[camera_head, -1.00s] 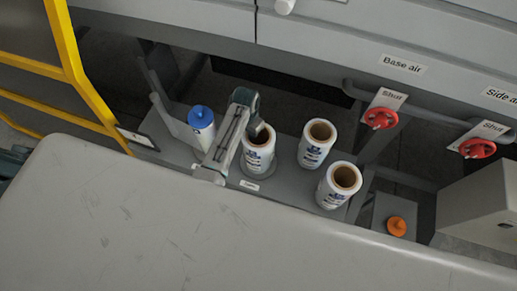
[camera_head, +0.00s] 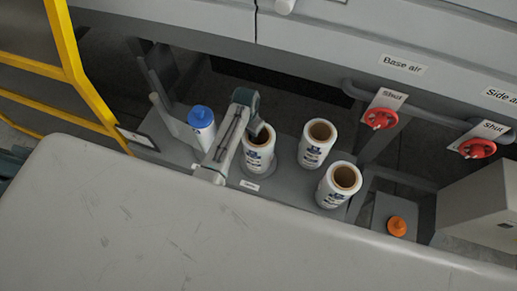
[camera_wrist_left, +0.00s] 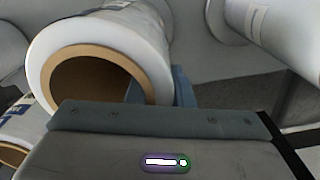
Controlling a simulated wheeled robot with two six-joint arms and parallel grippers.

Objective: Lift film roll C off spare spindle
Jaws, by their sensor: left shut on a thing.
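The film roll at the left of the row (camera_head: 259,160), white with blue print and a brown core, stands upright on a round grey base on the shelf; I take it as film roll C. The spindle inside it is hidden. My left gripper (camera_head: 256,131) reaches down onto its top edge and is shut on it. In the left wrist view the roll (camera_wrist_left: 105,35) is large, its open core facing me, with a blue-grey finger (camera_wrist_left: 181,88) against its rim. My right gripper is not in view.
Two more film rolls stand to the right, one behind (camera_head: 310,154) and one in front (camera_head: 331,194). A blue-capped white bottle (camera_head: 201,124) stands left of my arm. Red valve handles (camera_head: 380,118) and an orange cap (camera_head: 397,226) are at the right. A grey surface (camera_head: 130,220) fills the foreground.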

